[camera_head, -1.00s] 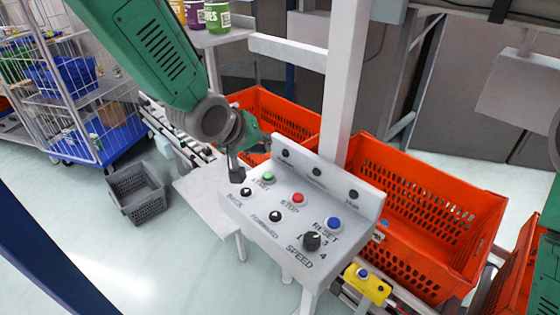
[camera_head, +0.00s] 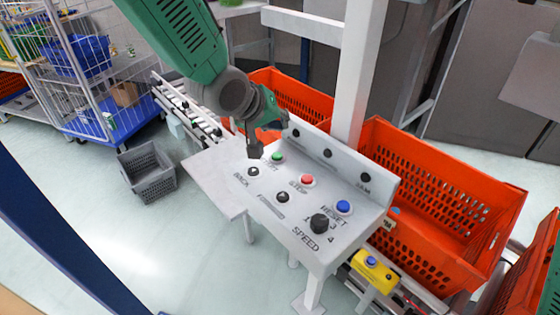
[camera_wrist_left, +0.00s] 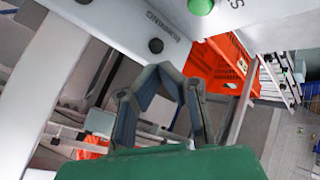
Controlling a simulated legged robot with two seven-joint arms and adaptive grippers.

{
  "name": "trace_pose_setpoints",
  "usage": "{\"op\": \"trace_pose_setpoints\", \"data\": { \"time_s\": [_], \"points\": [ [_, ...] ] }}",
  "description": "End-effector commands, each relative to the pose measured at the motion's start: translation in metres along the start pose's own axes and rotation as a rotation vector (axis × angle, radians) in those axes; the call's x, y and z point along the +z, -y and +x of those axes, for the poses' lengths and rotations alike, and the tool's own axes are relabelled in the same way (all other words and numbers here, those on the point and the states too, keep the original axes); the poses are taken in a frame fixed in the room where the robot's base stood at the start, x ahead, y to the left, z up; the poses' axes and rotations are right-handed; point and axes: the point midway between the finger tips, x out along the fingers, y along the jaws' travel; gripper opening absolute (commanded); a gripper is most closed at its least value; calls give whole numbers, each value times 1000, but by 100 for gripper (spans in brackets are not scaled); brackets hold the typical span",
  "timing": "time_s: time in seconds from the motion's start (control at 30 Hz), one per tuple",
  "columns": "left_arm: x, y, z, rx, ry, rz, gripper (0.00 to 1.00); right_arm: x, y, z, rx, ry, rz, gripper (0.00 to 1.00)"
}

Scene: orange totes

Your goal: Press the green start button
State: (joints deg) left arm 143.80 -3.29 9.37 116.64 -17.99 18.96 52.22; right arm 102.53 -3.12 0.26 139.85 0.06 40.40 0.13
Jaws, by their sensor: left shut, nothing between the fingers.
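The green start button (camera_head: 277,157) sits at the upper left of the white control panel (camera_head: 338,262), left of the red stop button (camera_head: 307,180). Its label is partly covered. My left gripper (camera_head: 254,152) is shut and empty, with its dark fingertips just left of the green button. A small gap shows between them in the picture; the height over the panel is hard to judge. In the left wrist view the green button (camera_wrist_left: 201,6) is cut by the top edge, beyond the gripper's fingers. My right gripper is not in view.
The panel also bears a blue reset button (camera_head: 344,207), a black speed knob (camera_head: 320,223) and black buttons. A raised back edge and a white post (camera_head: 362,75) stand behind it. Orange totes (camera_head: 440,240) lie behind and to the right. A grey crate (camera_head: 150,182) is on the floor.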

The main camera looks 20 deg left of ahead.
Motion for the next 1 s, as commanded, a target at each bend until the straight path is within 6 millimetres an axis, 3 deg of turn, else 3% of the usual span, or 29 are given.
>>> {"op": "trace_pose_setpoints", "data": {
  "time_s": [0.1, 0.3, 1.0],
  "points": [
    [12, 14, 17, -1, 1, -3, 0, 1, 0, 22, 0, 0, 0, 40],
    [23, 27, 33, 1, 1, -6, 0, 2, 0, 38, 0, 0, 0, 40],
    [28, 29, 38, 0, 0, -3, 0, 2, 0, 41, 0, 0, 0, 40]
  ]
}}
